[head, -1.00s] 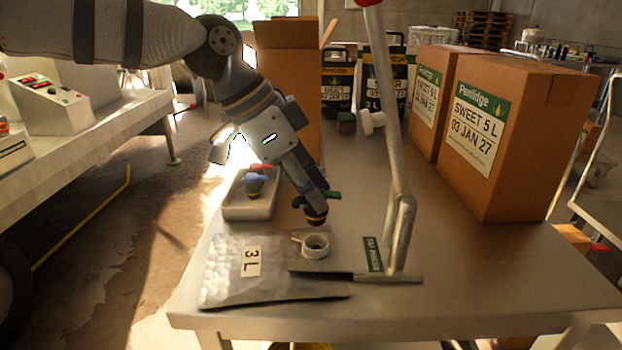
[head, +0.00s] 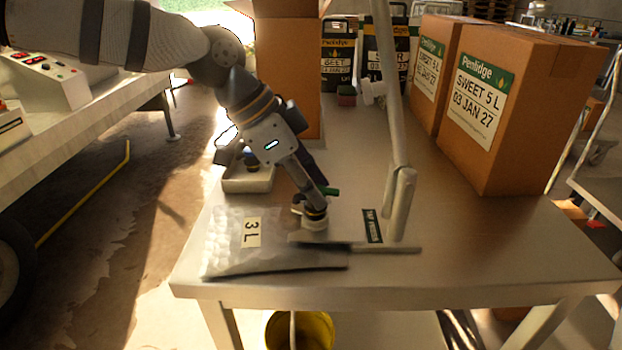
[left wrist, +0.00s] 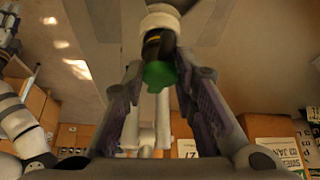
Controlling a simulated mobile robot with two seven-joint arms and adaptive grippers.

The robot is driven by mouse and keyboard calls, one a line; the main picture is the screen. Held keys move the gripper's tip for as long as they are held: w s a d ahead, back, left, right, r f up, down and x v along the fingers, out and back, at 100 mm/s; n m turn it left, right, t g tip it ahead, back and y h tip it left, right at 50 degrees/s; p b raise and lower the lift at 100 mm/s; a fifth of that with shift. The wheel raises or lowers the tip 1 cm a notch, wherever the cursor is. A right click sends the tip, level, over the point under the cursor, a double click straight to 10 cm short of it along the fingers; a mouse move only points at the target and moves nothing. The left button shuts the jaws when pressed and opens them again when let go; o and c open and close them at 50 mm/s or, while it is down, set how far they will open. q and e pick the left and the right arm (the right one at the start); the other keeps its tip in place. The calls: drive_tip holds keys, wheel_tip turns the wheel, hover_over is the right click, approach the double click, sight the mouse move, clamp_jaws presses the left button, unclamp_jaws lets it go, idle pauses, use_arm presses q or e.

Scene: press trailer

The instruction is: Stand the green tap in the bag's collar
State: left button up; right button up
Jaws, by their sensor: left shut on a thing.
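My left gripper (head: 318,192) comes down from the upper left, shut on the green tap. The tap's green part (head: 331,192) shows beside the fingers, with its dark body (head: 316,211) below. In the left wrist view the tap (left wrist: 160,75) sits between the two fingers, its dark body lined up with the white collar (left wrist: 161,20). The bag's collar (head: 314,225) is directly under the tap. The tap meets the collar's mouth; how deep it sits is hidden. The silver bag (head: 230,255), marked 3 L, lies flat on the table. My right gripper is out of view.
A metal lever stand (head: 397,200) rises just right of the collar, its flat base on the table (head: 480,270). A pale tray (head: 248,183) lies behind the bag. Large cartons (head: 520,120) stand at the right. The table's front right is clear.

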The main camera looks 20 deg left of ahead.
use_arm(q)
drive_tip(key=shift+f, duration=0.25)
idle(0.4)
drive_tip(key=o, duration=0.9)
drive_tip(key=shift+o, duration=0.2)
